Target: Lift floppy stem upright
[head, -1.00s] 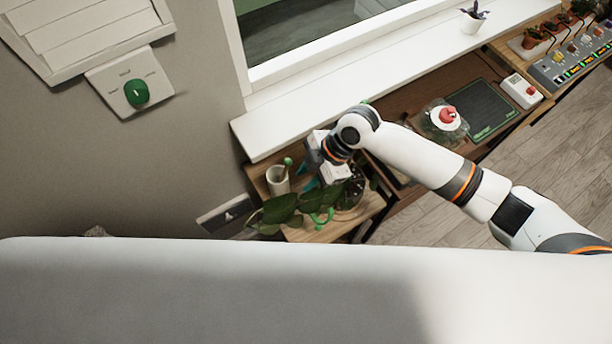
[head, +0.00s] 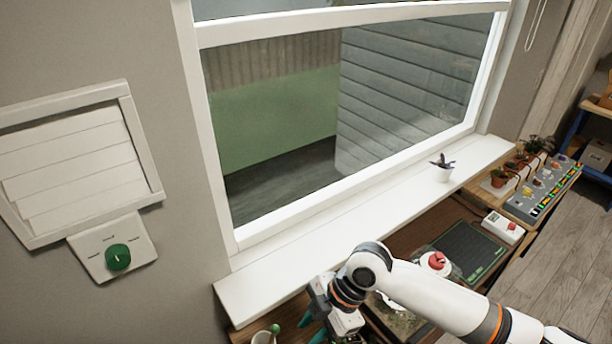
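The floppy stem and its plant are not in this view; the picture's lower edge cuts off that part of the wooden stand. My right arm reaches in from the lower right. My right gripper (head: 315,332) points down at the bottom edge, over the left end of the wooden surface below the sill. Its teal fingers are partly cut off, so whether it is open, shut or holding something is not clear. My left gripper is not in view.
A white cup (head: 262,338) with a green-tipped stick stands just left of my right gripper. The white window sill (head: 285,270) runs behind it.

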